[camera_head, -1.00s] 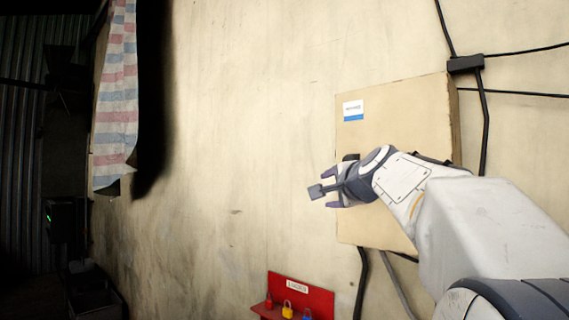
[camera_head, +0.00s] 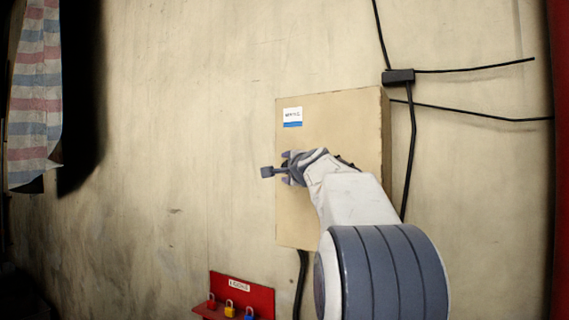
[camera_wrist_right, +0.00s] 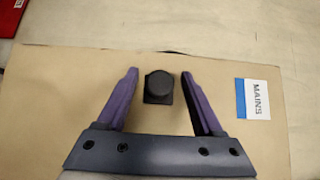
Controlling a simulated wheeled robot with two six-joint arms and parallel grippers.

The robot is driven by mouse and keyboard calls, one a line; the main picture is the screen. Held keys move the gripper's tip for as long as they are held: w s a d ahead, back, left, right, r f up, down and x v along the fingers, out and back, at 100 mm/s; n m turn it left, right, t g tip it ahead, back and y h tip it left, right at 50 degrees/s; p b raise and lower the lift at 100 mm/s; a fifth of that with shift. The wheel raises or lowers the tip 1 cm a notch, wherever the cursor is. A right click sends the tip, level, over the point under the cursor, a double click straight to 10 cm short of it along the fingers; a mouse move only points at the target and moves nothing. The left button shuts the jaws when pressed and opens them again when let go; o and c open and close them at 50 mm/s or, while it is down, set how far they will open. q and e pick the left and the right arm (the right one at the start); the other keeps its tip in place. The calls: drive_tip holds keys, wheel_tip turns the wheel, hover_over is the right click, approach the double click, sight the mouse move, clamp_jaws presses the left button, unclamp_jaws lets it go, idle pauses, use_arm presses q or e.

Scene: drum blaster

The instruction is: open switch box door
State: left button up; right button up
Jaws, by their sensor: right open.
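The switch box (camera_head: 335,115) is a tan box on the wall with its door shut. A white and blue label (camera_head: 292,117) is at the door's upper left, and it reads MAINS in the right wrist view (camera_wrist_right: 257,99). My right gripper (camera_head: 284,170) is in front of the door's left part. In the right wrist view my right gripper (camera_wrist_right: 160,80) is open, with purple fingers on either side of a round black knob (camera_wrist_right: 161,87) on the door. The fingers do not visibly touch the knob. My left gripper is not in view.
A red rack (camera_head: 243,293) with several padlocks hangs below the box. Black cables and a junction block (camera_head: 398,76) are at the upper right. A striped cloth (camera_head: 36,90) hangs at the far left. The wall left of the box is clear.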

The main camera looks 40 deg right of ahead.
drive_tip(key=shift+w, duration=0.1)
clamp_jaws()
idle(1.4)
